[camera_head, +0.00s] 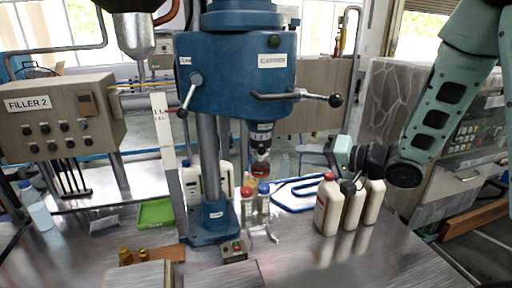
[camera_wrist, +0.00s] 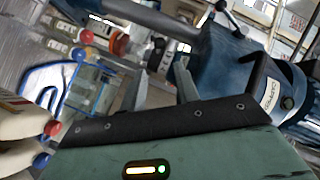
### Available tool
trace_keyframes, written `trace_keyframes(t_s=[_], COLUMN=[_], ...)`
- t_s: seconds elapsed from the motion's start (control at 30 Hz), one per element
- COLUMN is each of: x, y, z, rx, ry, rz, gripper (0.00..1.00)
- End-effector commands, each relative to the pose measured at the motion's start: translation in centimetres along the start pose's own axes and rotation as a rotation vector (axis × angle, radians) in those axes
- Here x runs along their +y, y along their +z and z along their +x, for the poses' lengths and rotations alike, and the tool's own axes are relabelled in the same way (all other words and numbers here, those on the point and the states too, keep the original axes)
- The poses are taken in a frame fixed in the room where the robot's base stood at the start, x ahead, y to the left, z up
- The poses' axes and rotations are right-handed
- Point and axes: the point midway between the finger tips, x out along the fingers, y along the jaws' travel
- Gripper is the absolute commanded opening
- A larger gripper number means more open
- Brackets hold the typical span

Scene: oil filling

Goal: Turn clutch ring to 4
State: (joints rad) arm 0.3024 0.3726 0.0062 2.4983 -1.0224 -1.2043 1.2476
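The clutch ring (camera_head: 261,131) is a dark band with white numbers, of which 1, 2 and 3 seem to show, under the blue head of the capper (camera_head: 240,75). The metal chuck (camera_head: 260,152) hangs below it. My gripper (camera_head: 334,155) is to the right of the ring, apart from it, above the white bottles. In the wrist view its two grey fingers (camera_wrist: 162,92) stand apart with nothing between them. The capper head (camera_wrist: 225,65) is at the right there, and the chuck seems to show beyond the fingers. The ring's numbers are too small to read there.
White bottles with red and blue caps (camera_head: 328,205) stand just below my gripper. Smaller capped bottles (camera_head: 263,200) stand below the chuck, near a blue bent frame (camera_head: 291,208). A black-knobbed lever (camera_head: 300,97) sticks out right from the capper head. The front right table is clear.

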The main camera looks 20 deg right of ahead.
Motion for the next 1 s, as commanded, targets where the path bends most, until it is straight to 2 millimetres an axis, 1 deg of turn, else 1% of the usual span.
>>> trace_keyframes(t_s=[0.6, 0.7, 0.8, 0.9, 1.0], x=[-0.3, -0.3, -0.2, -0.1, 0.0], y=[0.0, 0.0, 0.0, 0.1, 0.1], z=[12.4, 14.0, 15.1, 15.8, 16.1], rx=[-0.005, -0.003, -0.002, -0.002, -0.001], ry=[0.000, 0.000, 0.002, 0.002, 0.002], rz=[-0.002, -0.002, -0.002, -0.002, -0.003], gripper=[0.31, 0.31, 0.31, 0.31, 0.31])
